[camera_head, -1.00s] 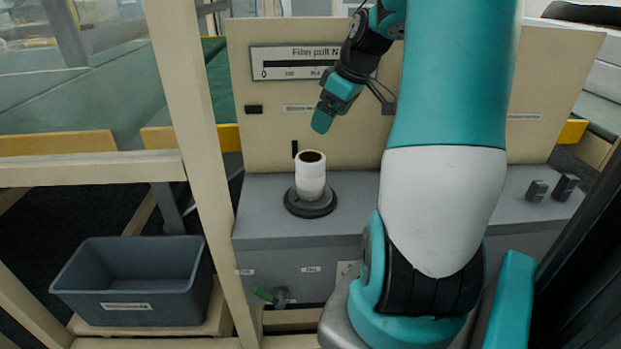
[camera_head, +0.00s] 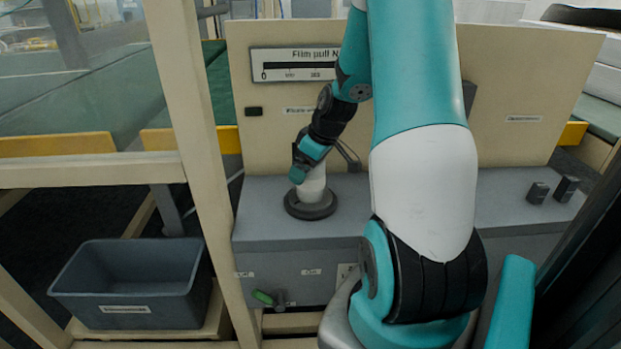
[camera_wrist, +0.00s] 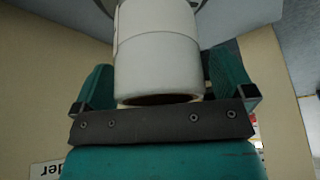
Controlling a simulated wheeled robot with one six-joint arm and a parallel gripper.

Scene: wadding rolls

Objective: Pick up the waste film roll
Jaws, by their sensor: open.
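The white film roll (camera_head: 314,187) stands upright on a round dark base (camera_head: 311,209) on the grey machine top. In the wrist view the roll (camera_wrist: 158,55) fills the space between my two teal fingers, its dark hollow end toward the camera. My gripper (camera_head: 306,172) is at the top of the roll and hides its upper part in the head view. In the wrist view my gripper (camera_wrist: 160,78) is open, one finger on each side of the roll. Whether either finger touches it I cannot tell.
A beige panel with a film pull gauge (camera_head: 293,64) stands behind the roll. A green-tipped handle (camera_head: 266,298) is on the machine front. An empty grey bin (camera_head: 128,311) stands lower left, beyond a beige post (camera_head: 197,150). Two dark blocks (camera_head: 553,190) are at right.

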